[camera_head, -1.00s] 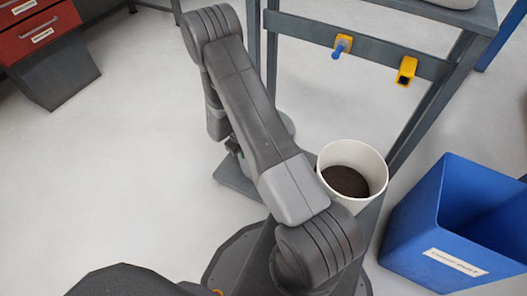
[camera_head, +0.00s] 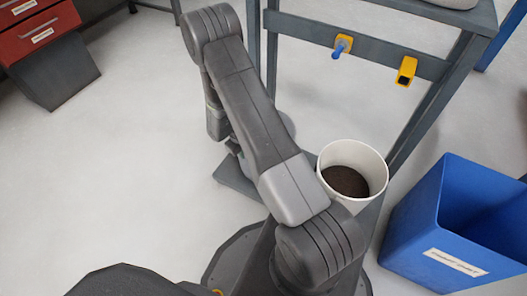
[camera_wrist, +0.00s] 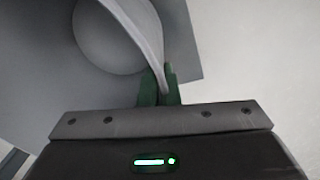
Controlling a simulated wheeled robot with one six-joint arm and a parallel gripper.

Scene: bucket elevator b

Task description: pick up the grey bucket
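The grey bucket (camera_wrist: 110,35) fills the upper left of the wrist view, seen into its open top with the round bottom showing. Its curved rim runs down between the two green fingers. My gripper (camera_wrist: 160,82) is shut on the bucket's wall at the rim, one finger on each side. In the head view only a small part of the grey bucket (camera_head: 287,124) shows beside my arm. My arm hides the rest of it and the gripper's fingertips.
A white bucket with dark contents (camera_head: 374,192) stands right of my arm. A blue bin (camera_head: 412,228) is farther right. A grey frame (camera_head: 395,55) with yellow fittings stands behind. A grey plate (camera_head: 235,179) lies under the grey bucket's area. Floor at left is clear.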

